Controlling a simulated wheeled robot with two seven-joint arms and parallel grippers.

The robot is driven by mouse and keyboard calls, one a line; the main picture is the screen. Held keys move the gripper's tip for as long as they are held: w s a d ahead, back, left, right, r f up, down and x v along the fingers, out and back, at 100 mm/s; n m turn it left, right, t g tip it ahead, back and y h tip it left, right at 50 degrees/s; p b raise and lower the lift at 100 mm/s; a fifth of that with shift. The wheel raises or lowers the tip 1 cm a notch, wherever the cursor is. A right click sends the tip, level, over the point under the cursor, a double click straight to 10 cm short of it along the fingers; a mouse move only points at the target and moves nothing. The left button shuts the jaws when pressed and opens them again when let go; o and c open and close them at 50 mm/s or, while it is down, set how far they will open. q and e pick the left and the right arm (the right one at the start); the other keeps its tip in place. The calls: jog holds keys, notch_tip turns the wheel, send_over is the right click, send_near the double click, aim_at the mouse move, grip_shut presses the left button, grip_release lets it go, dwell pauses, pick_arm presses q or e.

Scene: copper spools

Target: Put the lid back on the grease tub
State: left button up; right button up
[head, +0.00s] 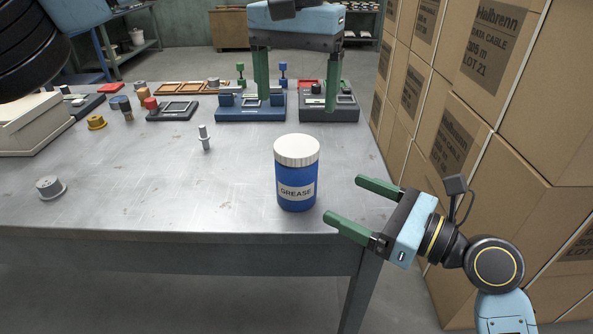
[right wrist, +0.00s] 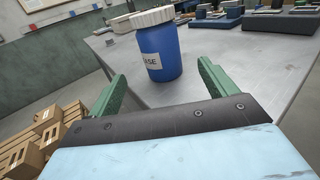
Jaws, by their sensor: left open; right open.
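The grease tub (head: 297,186) is a blue jar with a white "GREASE" label, upright near the table's front right edge. Its white ribbed lid (head: 297,150) sits on top and looks level; I cannot tell whether it is tightened. In the right wrist view the tub (right wrist: 160,55) stands beyond the fingers, with the lid (right wrist: 154,17) on it. My right gripper (head: 344,198) is open and empty, just right of the tub, fingers pointing toward it. My left gripper (head: 297,104) is open and empty, fingers down, above the table behind the tub.
Blue (head: 240,114) and dark (head: 343,115) fixtures stand at the back, by my left gripper. A grey spindle (head: 205,140) and a grey flanged part (head: 49,187) stand to the left. Stacked cartons (head: 455,135) wall off the right. The table left of the tub is mostly clear.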

aim_at(288, 172)
pick_arm(q)
jog(key=shift+f, duration=0.15)
pick_arm(e)
jog(key=shift+w+a, duration=0.15)
jog(key=shift+a, duration=0.1)
jog(key=x, duration=1.2)
jog(key=shift+w+a+f, duration=0.1)
jog(key=shift+w+a, duration=0.15)
jog(key=shift+a, duration=0.05)
